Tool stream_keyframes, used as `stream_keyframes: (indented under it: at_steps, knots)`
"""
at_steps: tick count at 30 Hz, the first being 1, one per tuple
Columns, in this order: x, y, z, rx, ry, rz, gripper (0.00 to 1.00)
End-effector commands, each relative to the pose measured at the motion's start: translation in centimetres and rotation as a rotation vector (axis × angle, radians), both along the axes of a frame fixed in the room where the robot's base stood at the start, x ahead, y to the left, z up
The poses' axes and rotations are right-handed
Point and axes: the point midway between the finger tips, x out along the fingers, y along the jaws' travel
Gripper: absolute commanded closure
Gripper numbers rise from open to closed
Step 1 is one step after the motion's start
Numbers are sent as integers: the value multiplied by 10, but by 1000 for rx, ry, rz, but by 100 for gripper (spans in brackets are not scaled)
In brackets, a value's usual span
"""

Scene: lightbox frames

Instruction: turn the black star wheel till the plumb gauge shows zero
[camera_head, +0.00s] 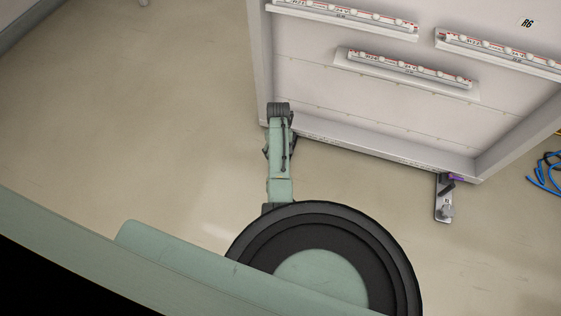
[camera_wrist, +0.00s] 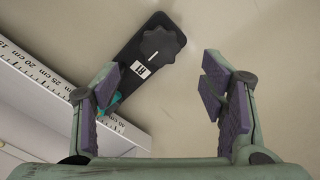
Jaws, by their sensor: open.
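The black star wheel (camera_wrist: 158,46) sits near the top end of a black plate (camera_wrist: 126,62) in the wrist view. It has a short white mark on its face, and a small white label (camera_wrist: 141,70) is beside it. My gripper (camera_wrist: 162,85) is open and empty, with purple pads on both fingers. The wheel appears beyond the fingertips and between them, apart from both. A teal part (camera_wrist: 113,106) at the plate's lower end is partly hidden by the left finger. I cannot make out a plumb gauge in either view.
Scale strips (camera_wrist: 35,75) marked in centimetres run along the white frame. In the head view, the white lightbox frame (camera_head: 300,78) carries light strips (camera_head: 405,72). A metal foot with a knob (camera_head: 445,212) is at its right corner. Blue cable (camera_head: 545,175) lies far right. Left floor is clear.

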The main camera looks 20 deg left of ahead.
Motion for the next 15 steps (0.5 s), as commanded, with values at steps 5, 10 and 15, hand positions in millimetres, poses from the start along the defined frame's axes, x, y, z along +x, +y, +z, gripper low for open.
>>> stream_keyframes:
  at_steps: [5, 10, 15]
  knots:
    - [0, 0, -40, 1, 2, 0, 35]
    - [1, 1, -64, 1, -1, 0, 35]
    - [1, 0, -76, 1, -2, 1, 35]
